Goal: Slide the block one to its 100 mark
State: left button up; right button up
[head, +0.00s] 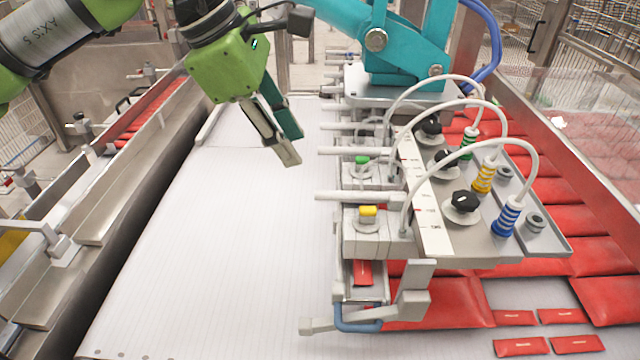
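A vacuum picker head hangs on a teal arm, with grey sliding blocks on its left side. The nearest block (365,238) carries a yellow button (367,211). The block behind it (358,183) carries a green button (361,160). More blocks farther back are partly hidden. I cannot read which is block one. A white scale strip (428,205) with small marks runs beside the blocks; its numbers are too small to read. My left gripper (290,143) is left of the blocks, above the white surface, apart from them. Its fingers look parted and empty. My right gripper is not in view.
Black knobs (463,202) and white hoses to colour-ringed fittings (508,215) crowd the picker's plate. Thin rods (350,195) stick out left from the blocks. Red packets (437,300) lie below and right. The white lined surface (225,240) is clear.

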aim_at(323, 192)
pick_arm(q)
jog(key=p+x, duration=0.2)
jog(key=x, duration=0.7)
jog(key=shift+d+f+p, duration=0.2)
jog(key=shift+f+p, duration=0.2)
jog(key=shift+x, duration=0.85)
jog(key=shift+s, duration=0.1)
grip_shut()
